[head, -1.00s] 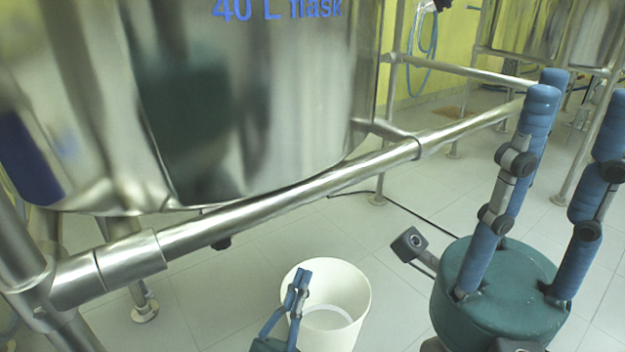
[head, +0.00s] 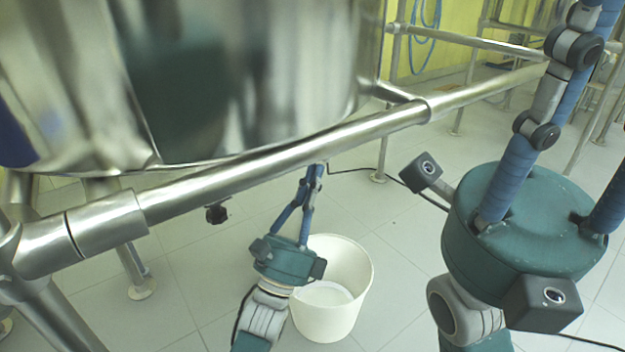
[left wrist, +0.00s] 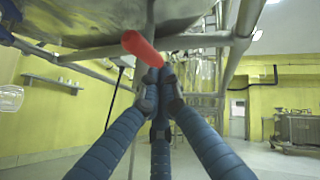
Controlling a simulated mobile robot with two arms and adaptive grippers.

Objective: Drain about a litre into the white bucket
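The white bucket (head: 345,310) stands upright on the floor, with a paler round area at its bottom; I cannot tell whether that is liquid. My left gripper (head: 316,170) reaches up beside the bucket, fingertips drawn together just below the steel rail. In the left wrist view a red handle (left wrist: 143,48) lies at the tips of my left gripper (left wrist: 157,76), under the vessel; I cannot tell whether they touch. My right gripper (head: 575,90) has its fingers spread, tips mostly out of frame, and appears empty.
The steel rail (head: 290,155) crosses in front of the flask, above my left gripper. A dark knob (head: 217,213) hangs below the rail. A black cable (head: 400,192) lies on the tiled floor. Other frames and a blue hose (head: 425,35) stand at the back.

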